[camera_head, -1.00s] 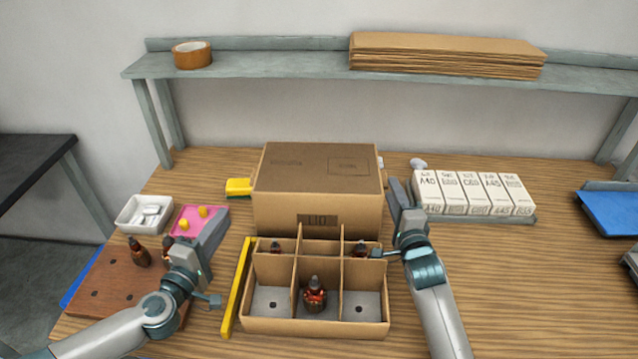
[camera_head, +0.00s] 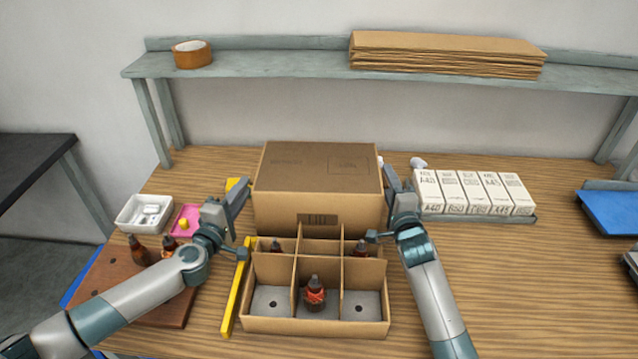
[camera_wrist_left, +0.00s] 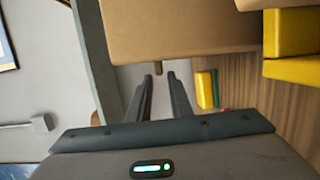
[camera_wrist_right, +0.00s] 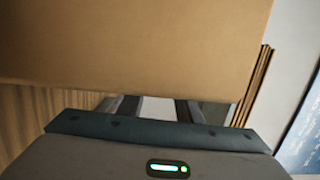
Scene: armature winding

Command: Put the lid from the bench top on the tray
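The lid (camera_head: 318,168) is a brown cardboard box top standing on the bench behind the tray; its front face carries a dark printed label. The tray (camera_head: 315,326) is an open cardboard box with dividers, holding armatures, one of them in the front middle cell (camera_head: 314,292). My left gripper (camera_head: 240,194) is at the lid's left side, with its fingers apart and nothing between them in the left wrist view (camera_wrist_left: 160,80). My right gripper (camera_head: 390,180) is close at the lid's right side; its fingers look apart in the right wrist view (camera_wrist_right: 155,104), their tips hidden by cardboard.
A yellow bar (camera_head: 237,290) lies along the tray's left side. A brown board (camera_head: 150,290) with armatures, a white bin (camera_head: 145,213) and a pink tray (camera_head: 187,220) are at left. White cartons (camera_head: 475,192) stand at right. A shelf (camera_head: 270,64) runs behind.

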